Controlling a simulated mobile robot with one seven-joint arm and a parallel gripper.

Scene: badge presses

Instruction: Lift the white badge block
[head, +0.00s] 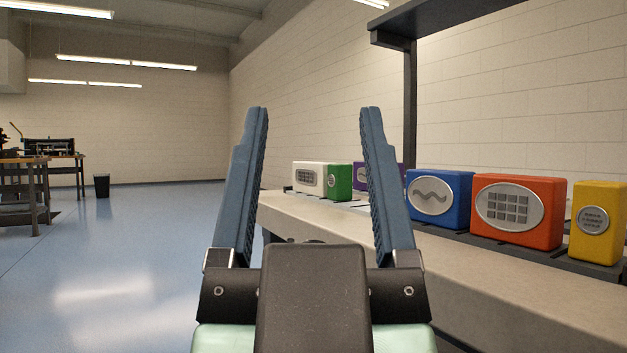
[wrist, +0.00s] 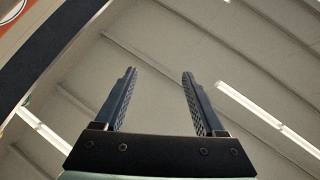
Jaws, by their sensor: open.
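The white badge block (head: 309,176) stands upright on the bench in the head view, at the far end of the row. It has a silver badge with a grid pattern on its front. It is beyond my gripper (head: 313,110) and shows between the two fingers. My gripper is open and empty, with its fingers pointing up in the picture. The wrist view also shows my gripper (wrist: 160,72) with nothing between the fingers and the ceiling behind. The white block does not show in the wrist view.
A green block (head: 339,183) stands just right of the white one. Purple (head: 393,177), blue (head: 439,199), red (head: 517,212) and yellow (head: 597,223) blocks stand along the bench (head: 480,262). A dark shelf (head: 440,18) overhangs it.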

